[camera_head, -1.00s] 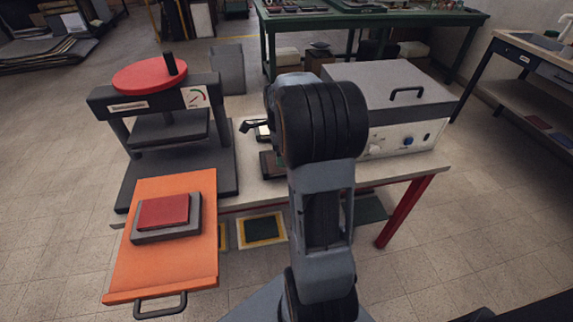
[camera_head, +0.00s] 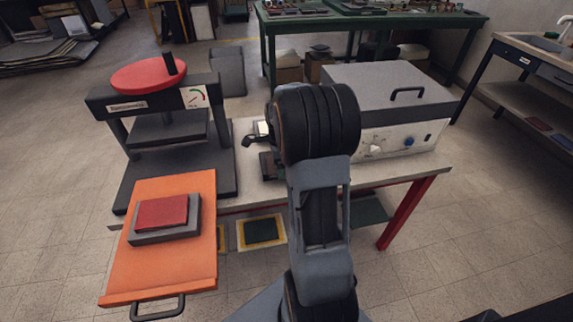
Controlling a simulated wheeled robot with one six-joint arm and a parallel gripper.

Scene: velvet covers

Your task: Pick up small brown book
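My arm stands in the middle of the view and hides much of the workbench (camera_head: 228,207) behind it. Only a dark tip of my gripper (camera_head: 254,141) shows to the left of the arm, low over the bench. Its fingers are too hidden to tell whether they are open or shut. A small dark item (camera_head: 267,164) lies on the bench just below that tip, partly behind the arm. A small pale item (camera_head: 262,128) is just above it in the picture. I cannot make out a brown book for sure.
A press with a red wheel (camera_head: 148,75) stands at left. An orange tray (camera_head: 165,270) with a red book-like block (camera_head: 162,212) on a grey slab juts out in front. A grey-lidded machine (camera_head: 405,140) stands at right. A green table (camera_head: 385,18) is behind.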

